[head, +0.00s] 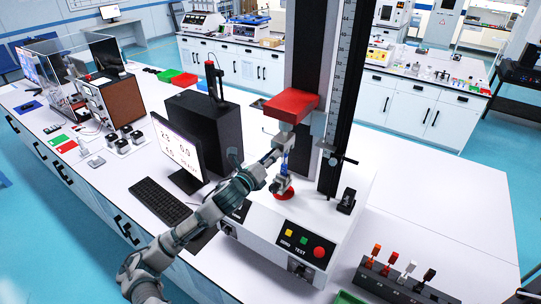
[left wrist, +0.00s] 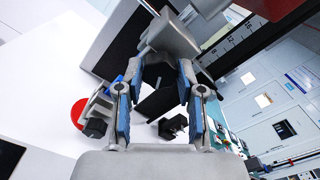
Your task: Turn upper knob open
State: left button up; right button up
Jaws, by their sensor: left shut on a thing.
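The upper knob (left wrist: 157,69) is a dark piece between my left fingertips in the left wrist view, in front of the grey upper clamp (left wrist: 170,40). In the head view the upper clamp (head: 284,137) hangs under the tester's red block (head: 293,105). My left gripper (head: 275,157) reaches it from the left and is shut on the upper knob; its blue-padded fingers (left wrist: 158,72) stand on both sides of the knob. The knob is mostly hidden by the gripper in the head view. My right gripper is not in view.
Below is the lower clamp (head: 281,184) on a red disc (head: 284,195); its black knob (left wrist: 95,127) is close to my left finger in the wrist view. A monitor (head: 181,150) and keyboard (head: 160,202) stand left of the tester. Black columns rise behind the clamps.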

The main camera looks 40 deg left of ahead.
pick_arm(q)
jog(key=n+p, duration=0.2)
jog(key=n, duration=0.8)
jog(key=n+p, duration=0.1)
jog(key=n, duration=0.9)
jog(key=f+n+p, duration=0.1)
jog(key=n+p, duration=0.1)
jog(key=n, duration=0.7)
jog(key=shift+n+p, duration=0.35)
jog(key=shift+n, duration=0.05)
jog(key=shift+d+n, duration=0.1)
jog(key=shift+n, duration=0.2)
jog(key=o, duration=1.1)
jog(key=shift+o, duration=0.2)
jog(key=shift+w+r, duration=0.1)
jog(key=shift+w, duration=0.05)
